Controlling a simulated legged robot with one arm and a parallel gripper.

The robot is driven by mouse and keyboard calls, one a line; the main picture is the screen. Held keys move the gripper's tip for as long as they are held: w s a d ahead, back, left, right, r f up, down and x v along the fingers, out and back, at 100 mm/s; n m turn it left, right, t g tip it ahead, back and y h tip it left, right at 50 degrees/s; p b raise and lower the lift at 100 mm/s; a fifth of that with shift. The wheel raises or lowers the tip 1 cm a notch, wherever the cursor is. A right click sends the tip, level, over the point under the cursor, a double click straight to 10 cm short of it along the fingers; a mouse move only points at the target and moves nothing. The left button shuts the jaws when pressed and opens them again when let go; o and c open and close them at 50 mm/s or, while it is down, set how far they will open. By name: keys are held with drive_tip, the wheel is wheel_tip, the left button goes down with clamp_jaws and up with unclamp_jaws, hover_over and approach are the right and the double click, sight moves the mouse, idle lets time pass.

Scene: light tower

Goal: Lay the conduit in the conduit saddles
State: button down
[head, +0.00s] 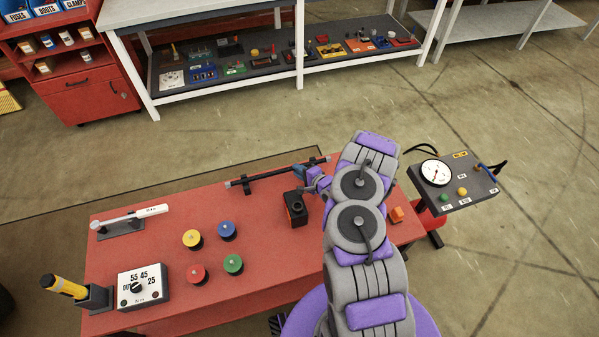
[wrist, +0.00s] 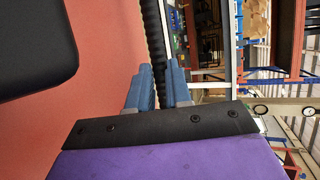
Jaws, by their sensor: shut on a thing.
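The conduit (head: 275,173) is a long dark rod along the back edge of the red table, slanting up to the right; its ribbed black length also shows in the wrist view (wrist: 154,35). My gripper (head: 299,172) is at its right part, and its blue fingers (wrist: 158,85) are shut on it in the wrist view. Small dark fittings, perhaps the conduit saddles, show near the rod's left end (head: 245,184) and right end. They are too small to tell whether the rod lies in them or above them.
The red table (head: 160,250) carries a black box (head: 295,208), several coloured knobs (head: 228,230), a dial box (head: 142,285), a white-handled lever (head: 133,220) and an orange block (head: 397,214). A gauge panel (head: 455,182) stands right. Open floor lies behind the table.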

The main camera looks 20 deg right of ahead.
drive_tip(key=shift+a+r, duration=0.1)
drive_tip(key=shift+a, duration=0.05)
drive_tip(key=shift+d+f+b, duration=0.3)
drive_tip(key=shift+d+f, duration=0.05)
drive_tip(key=shift+f, duration=0.1)
drive_tip(key=c, duration=1.5)
unclamp_jaws()
drive_tip(key=o, duration=0.5)
drive_tip(key=shift+a, duration=0.25)
drive_tip(key=shift+c, duration=0.2)
